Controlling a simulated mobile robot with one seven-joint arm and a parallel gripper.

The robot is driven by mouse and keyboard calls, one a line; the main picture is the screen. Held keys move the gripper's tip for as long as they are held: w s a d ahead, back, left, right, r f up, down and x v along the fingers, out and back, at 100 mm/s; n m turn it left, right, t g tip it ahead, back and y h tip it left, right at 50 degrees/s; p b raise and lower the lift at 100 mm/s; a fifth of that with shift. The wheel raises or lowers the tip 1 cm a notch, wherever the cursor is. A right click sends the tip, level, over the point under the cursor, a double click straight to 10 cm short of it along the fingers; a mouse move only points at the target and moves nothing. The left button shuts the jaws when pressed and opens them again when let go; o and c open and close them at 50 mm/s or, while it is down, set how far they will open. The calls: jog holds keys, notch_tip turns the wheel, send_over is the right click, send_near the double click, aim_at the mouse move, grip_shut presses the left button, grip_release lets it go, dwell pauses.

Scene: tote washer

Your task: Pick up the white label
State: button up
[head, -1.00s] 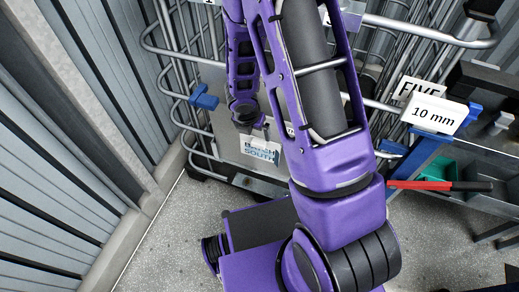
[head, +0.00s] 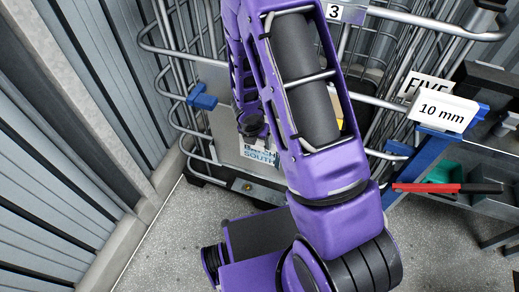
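A white label (head: 260,155) with dark and blue lettering, partly readable as "SOUTH", shows low in the wire cage trolley, left of my large purple arm link. My gripper (head: 252,132) is at the end of the thin purple forearm, just above the label's top edge. The wrist overlaps the label's upper part. The fingertips are too small and hidden to tell whether they touch the label, or are open or shut. Other white labels read "10 mm" (head: 442,112), "FIVE" (head: 424,87) and "3" (head: 334,13).
Tubular metal rails of the trolley (head: 160,50) surround the gripper, with a blue clip (head: 202,98) on the left. A ribbed grey wall (head: 60,130) stands close on the left. At right are a blue bracket (head: 428,150) and a red-and-black tool (head: 445,188). Speckled floor (head: 170,235) is clear below.

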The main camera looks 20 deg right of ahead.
grip_shut()
jog(key=shift+r, duration=0.15)
